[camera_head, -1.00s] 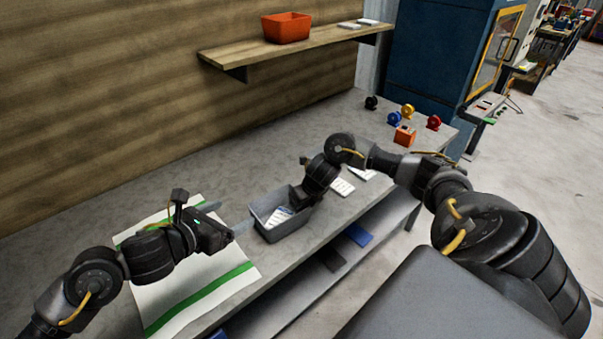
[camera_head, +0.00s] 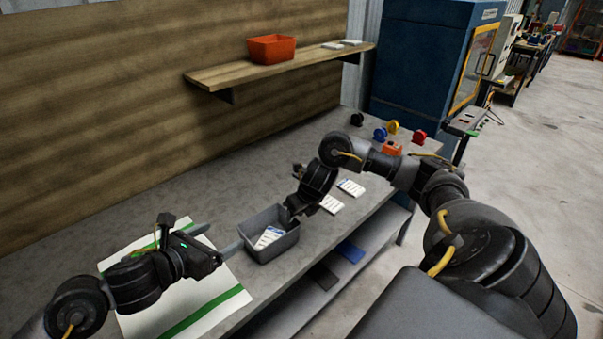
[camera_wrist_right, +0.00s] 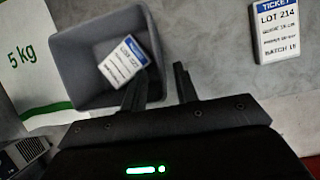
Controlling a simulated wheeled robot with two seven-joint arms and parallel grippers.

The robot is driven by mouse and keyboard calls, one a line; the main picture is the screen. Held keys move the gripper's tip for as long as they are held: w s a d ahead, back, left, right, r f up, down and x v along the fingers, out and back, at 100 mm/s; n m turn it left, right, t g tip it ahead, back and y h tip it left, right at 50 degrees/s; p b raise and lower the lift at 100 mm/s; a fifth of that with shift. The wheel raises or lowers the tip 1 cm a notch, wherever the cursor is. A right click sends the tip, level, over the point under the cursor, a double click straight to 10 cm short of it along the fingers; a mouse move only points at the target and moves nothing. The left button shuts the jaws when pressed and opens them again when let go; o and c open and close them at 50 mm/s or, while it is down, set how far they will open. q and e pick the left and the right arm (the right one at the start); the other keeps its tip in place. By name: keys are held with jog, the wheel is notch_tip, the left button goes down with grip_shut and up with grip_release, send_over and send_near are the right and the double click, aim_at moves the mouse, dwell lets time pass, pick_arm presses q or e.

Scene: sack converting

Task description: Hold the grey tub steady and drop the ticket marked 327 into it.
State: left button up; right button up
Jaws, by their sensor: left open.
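The grey tub (camera_head: 283,244) stands upright on the bench. A white ticket with a blue band (camera_head: 268,237) lies inside it. In the right wrist view this ticket (camera_wrist_right: 122,62) is tilted in the tub (camera_wrist_right: 85,97); its blurred number looks like 327. My left gripper (camera_head: 221,238) is open at the tub's left side, one fingertip at the tub's wall; contact is unclear. My right gripper (camera_wrist_right: 156,84) is open and empty at the tub's right side, with one finger over the tub and the other outside the wall. In the head view its fingers are mostly hidden.
A ticket marked LOT 214 (camera_wrist_right: 283,30) lies right of the tub, near another ticket (camera_head: 351,187). A white sheet with green stripes (camera_head: 215,300) lies left. Coloured rolls (camera_head: 392,127) stand at the far right end. A shelf (camera_head: 215,76) with an orange bin (camera_head: 271,48) hangs behind.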

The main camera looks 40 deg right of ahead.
jog(key=v, duration=0.6)
jog(key=shift+s, duration=0.1)
